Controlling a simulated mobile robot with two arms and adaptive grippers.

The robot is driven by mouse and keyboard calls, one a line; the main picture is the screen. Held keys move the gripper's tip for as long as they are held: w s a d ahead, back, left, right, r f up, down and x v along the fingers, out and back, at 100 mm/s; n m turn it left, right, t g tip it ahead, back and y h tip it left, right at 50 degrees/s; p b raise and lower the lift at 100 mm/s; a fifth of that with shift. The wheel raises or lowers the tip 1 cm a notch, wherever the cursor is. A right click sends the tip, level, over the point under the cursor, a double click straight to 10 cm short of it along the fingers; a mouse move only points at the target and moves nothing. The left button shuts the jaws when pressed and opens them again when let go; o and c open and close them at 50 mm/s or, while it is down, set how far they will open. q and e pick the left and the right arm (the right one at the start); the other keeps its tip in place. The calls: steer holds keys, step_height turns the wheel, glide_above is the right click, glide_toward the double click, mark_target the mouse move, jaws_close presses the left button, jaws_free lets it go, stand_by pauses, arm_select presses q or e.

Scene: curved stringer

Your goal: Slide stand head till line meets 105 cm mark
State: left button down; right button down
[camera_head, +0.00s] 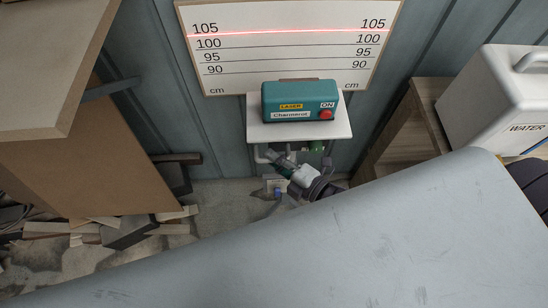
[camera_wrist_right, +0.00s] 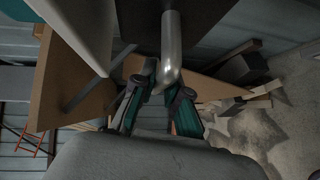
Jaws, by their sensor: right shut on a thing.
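A white board (camera_head: 290,80) on the wall carries marks 90, 95, 100 and 105 cm. A red laser line (camera_head: 290,32) crosses it just under the 105 labels, at about the 105 mark; I see no clear gap there. The teal laser box (camera_head: 283,97) with a red button sits on the white stand head (camera_head: 340,127). My right gripper (camera_head: 280,161) is below the stand head. In the right wrist view my right gripper (camera_wrist_right: 160,98) is shut on the bent metal handle (camera_wrist_right: 171,50). My left gripper is not in view.
A wooden shelf (camera_head: 415,125) and a white water container (camera_head: 490,100) stand at the right. A brown board (camera_head: 100,165) and a worktop (camera_head: 50,60) are at the left. Wood scraps (camera_head: 130,230) lie on the floor. A large grey surface fills the front.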

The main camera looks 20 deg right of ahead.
steer(key=shift+r, duration=0.15)
steer(key=c, duration=1.2)
jaws_free()
steer(key=v, duration=1.2)
